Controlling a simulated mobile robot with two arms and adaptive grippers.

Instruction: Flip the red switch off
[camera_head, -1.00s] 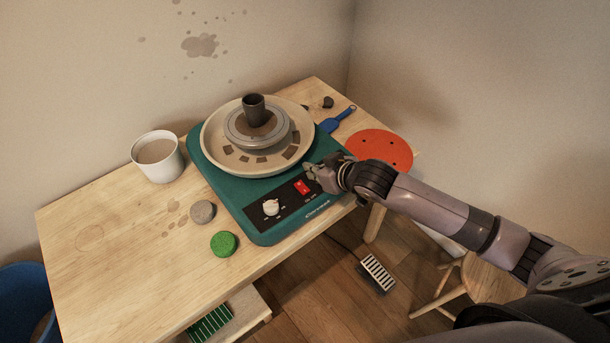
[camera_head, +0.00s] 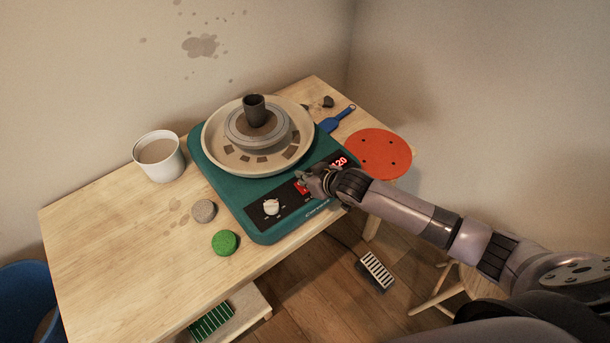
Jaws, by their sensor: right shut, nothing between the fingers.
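The red switch (camera_head: 300,188) is on the black front panel of the teal pottery wheel (camera_head: 262,233). My right gripper (camera_head: 303,178) is shut and empty, right at the switch, and covers part of it. I cannot tell whether the fingertips touch it or which way it is tipped. A red lit display (camera_head: 340,162) shows on the panel just right of the gripper; its visible digits read "20". A white knob (camera_head: 271,208) is on the panel to the left. My left gripper is not in view.
A dark cup (camera_head: 254,109) stands on the wheel head. A white bucket (camera_head: 160,158), a grey lump (camera_head: 203,211) and a green round sponge (camera_head: 224,243) sit on the wooden table left of the wheel. A red disc (camera_head: 379,154) and a blue tool (camera_head: 337,119) lie to the right.

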